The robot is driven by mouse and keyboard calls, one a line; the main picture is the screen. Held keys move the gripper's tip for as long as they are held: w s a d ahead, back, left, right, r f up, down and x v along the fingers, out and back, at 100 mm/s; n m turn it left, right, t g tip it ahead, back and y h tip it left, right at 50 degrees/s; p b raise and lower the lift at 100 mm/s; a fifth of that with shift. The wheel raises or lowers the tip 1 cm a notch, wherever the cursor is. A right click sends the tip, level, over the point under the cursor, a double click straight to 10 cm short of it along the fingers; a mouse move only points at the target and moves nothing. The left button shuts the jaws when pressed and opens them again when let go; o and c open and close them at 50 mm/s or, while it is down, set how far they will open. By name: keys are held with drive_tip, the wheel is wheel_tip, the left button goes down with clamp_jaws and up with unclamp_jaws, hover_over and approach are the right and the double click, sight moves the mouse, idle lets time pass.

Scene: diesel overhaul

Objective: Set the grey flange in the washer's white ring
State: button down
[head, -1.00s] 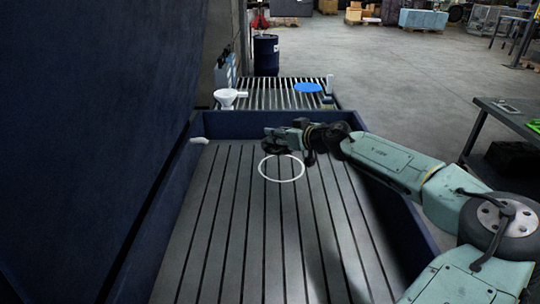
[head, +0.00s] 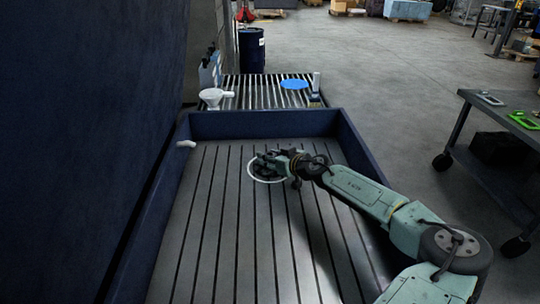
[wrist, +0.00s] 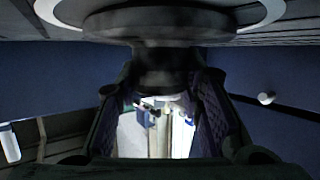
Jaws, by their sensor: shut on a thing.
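The grey flange (wrist: 165,62) looks dark in the wrist view, with its hub between my gripper's two fingers and its wide disc facing the washer floor. My gripper (head: 272,163) is shut on it. The white ring (head: 268,182) is marked on the slatted washer floor, and its near edge shows below the gripper in the head view. In the wrist view the ring (wrist: 262,22) curves around the flange's disc on both sides. The flange is over or within the ring. I cannot tell whether it touches the floor. The gripper and arm hide part of the ring.
The washer tub has dark blue walls (head: 262,124) and a slatted floor (head: 215,225). A white nozzle (head: 186,144) sticks out at the left wall. Behind the tub, a roller rack holds a white funnel (head: 212,97) and a blue disc (head: 294,84). The floor around the ring is clear.

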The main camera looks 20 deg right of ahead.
drive_tip(key=c, duration=1.1)
unclamp_jaws()
drive_tip(key=b+v, duration=0.2)
drive_tip(key=v, duration=1)
drive_tip(key=shift+r+b, duration=0.15)
drive_tip(key=shift+b, duration=0.2)
